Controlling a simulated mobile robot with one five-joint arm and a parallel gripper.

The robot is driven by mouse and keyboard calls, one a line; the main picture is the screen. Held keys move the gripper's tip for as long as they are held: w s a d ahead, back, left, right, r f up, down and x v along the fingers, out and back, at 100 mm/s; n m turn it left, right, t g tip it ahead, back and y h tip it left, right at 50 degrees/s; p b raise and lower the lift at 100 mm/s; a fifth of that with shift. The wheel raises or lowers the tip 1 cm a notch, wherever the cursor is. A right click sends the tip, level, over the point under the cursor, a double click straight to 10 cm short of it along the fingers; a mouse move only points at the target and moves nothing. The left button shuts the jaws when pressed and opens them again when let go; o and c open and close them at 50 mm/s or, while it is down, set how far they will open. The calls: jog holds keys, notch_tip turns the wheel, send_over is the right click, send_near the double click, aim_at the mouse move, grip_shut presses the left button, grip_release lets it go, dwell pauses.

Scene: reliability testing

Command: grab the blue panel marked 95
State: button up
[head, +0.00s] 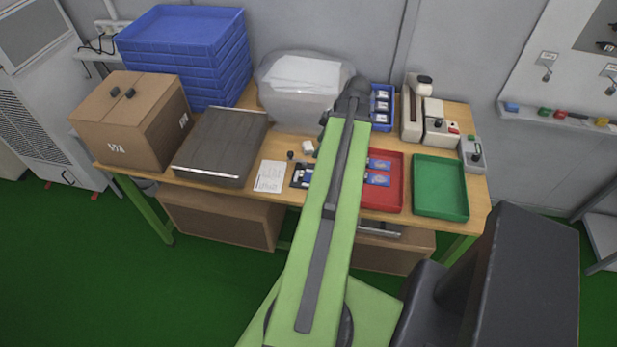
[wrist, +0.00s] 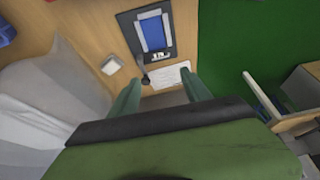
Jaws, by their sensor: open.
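Two small blue panels, an upper one (head: 379,165) and a lower one (head: 376,180), lie in the red tray (head: 394,200) in the head view. Their markings are too small to read. In the wrist view a blue panel (wrist: 153,33) sits in a dark fixture (wrist: 128,25); I cannot read a 95 on it. The dark fixture (head: 299,174) is partly hidden behind my arm in the head view. My gripper (wrist: 160,92) is open and empty, its fingers apart above the table, short of the fixture in the wrist view.
A green tray (head: 440,187) lies right of the red tray. A printed sheet (head: 269,176), a dark flat case (head: 222,145), a cardboard box (head: 133,120) and stacked blue crates (head: 187,55) stand left. A translucent bin (head: 290,115) and blue rack (head: 381,105) are behind.

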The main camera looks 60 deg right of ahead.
jog(key=b, duration=1)
send_over(301, 173)
jog(key=s, duration=0.3)
jog(key=f, duration=1)
jog(key=shift+w+d+f, duration=0.1)
jog(key=shift+d+f, duration=0.15)
jog(key=shift+f, duration=0.1)
jog(key=shift+w, duration=0.1)
jog(key=b+x, duration=0.4)
jog(key=x, duration=0.1)
jog(key=shift+d+f+b, duration=0.15)
jog(key=shift+f+b, duration=0.05)
jog(key=shift+b, duration=0.15)
jog(key=shift+r, duration=0.2)
jog(key=c, duration=1.1)
